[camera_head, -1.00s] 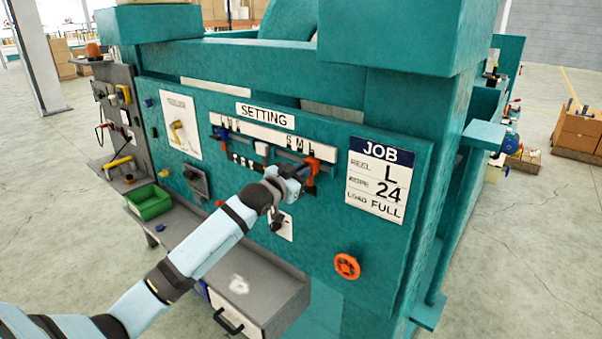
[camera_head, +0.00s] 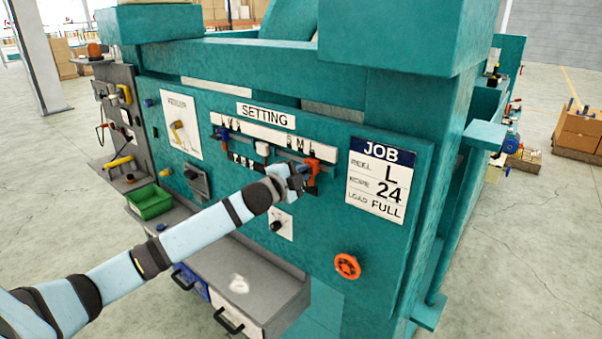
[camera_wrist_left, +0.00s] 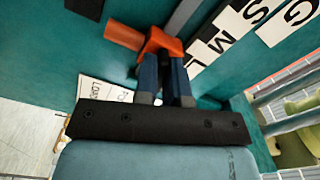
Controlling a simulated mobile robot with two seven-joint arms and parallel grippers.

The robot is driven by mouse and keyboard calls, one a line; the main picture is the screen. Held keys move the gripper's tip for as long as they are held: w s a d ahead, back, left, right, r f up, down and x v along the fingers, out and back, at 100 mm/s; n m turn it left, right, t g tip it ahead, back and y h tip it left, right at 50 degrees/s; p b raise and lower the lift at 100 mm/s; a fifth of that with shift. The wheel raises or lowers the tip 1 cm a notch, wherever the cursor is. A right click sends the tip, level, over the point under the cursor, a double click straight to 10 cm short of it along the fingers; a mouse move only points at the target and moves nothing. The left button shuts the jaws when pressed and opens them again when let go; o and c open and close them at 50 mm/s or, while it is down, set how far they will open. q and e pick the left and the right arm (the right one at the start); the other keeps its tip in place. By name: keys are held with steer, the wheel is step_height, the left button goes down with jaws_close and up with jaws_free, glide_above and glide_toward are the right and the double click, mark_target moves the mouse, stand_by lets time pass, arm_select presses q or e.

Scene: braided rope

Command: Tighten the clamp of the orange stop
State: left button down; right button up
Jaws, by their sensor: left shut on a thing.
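The orange stop (camera_head: 319,166) sits at the right end of the rail under the SETTING scale. My left gripper (camera_head: 303,173) reaches it from the lower left and is shut on its clamp. In the left wrist view, the two dark blue fingers (camera_wrist_left: 164,68) meet the orange stop (camera_wrist_left: 163,43) at its body. An orange cylinder sticks out to the left there. The fingertips hide part of the clamp, so how tight it is cannot be seen. My right gripper is not in view.
A white stop (camera_head: 262,149) and a blue stop (camera_head: 223,134) sit farther left on the rail. The JOB card (camera_head: 378,180) is right of the orange stop. An orange handwheel (camera_head: 347,266) is below. A grey shelf (camera_head: 262,290) juts out under my arm.

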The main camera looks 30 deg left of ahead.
arm_select(q)
steer(key=shift+m, duration=2)
steer(key=c, duration=1.2)
jaws_free()
steer(key=shift+s, duration=0.1)
steer(key=s+a+b, duration=0.1)
steer(key=s+b, duration=0.3)
steer(key=s, duration=0.9)
steer(key=shift+s+b, duration=0.3)
steer(key=shift+b, duration=0.05)
